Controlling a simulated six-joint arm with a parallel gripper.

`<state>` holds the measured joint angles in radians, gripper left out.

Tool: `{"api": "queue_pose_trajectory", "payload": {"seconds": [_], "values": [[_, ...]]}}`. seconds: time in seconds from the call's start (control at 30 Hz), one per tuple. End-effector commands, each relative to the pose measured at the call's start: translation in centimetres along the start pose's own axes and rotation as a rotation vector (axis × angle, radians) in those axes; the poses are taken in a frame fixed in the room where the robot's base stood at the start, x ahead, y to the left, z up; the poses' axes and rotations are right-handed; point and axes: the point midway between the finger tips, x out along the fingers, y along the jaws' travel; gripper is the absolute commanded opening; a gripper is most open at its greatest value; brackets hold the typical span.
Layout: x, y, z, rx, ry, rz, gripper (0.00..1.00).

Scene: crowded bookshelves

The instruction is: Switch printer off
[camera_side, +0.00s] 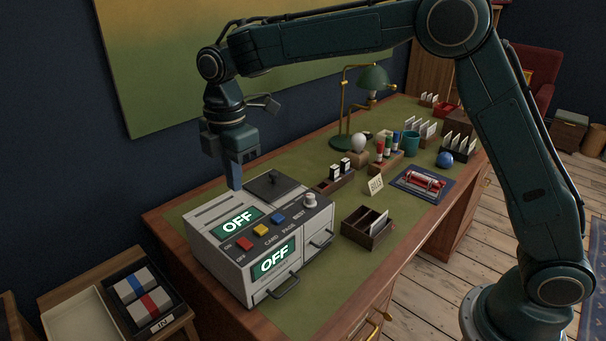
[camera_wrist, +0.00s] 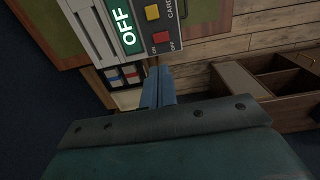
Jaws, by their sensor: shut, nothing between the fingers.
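The printer (camera_side: 225,262) is a pale grey box on the desk at centre left. Its upper display (camera_side: 237,222) and lower display (camera_side: 274,260) both read OFF in white on green. Its top panel has a red button (camera_side: 245,243) by the ON and OFF labels, a yellow button (camera_side: 261,230), a blue button (camera_side: 278,219) and a pale knob (camera_side: 310,200). My gripper (camera_side: 235,186) is shut and empty, pointing down over the printer's back part; contact is unclear. In the wrist view its blue fingertips (camera_wrist: 158,72) are together, below the red button (camera_wrist: 161,38) in the picture.
A black-lidded part (camera_side: 272,186) rises on the printer's top behind the buttons. A card box (camera_side: 367,227), a stamp rack (camera_side: 335,180) and a green lamp (camera_side: 372,78) stand to its right. A tray (camera_side: 140,299) with blue and red blocks is at lower left.

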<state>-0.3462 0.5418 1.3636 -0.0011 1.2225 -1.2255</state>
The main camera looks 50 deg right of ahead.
Motion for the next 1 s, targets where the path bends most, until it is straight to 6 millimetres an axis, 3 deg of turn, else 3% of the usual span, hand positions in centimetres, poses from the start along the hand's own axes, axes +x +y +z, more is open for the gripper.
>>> {"api": "queue_pose_trajectory", "payload": {"seconds": [0.63,1.0], "values": [[0.0,-1.0,0.4,0.002,-0.005,-0.018,0.0],[3.1,-1.1,0.4,0.002,-0.006,-0.02,0.0]]}}
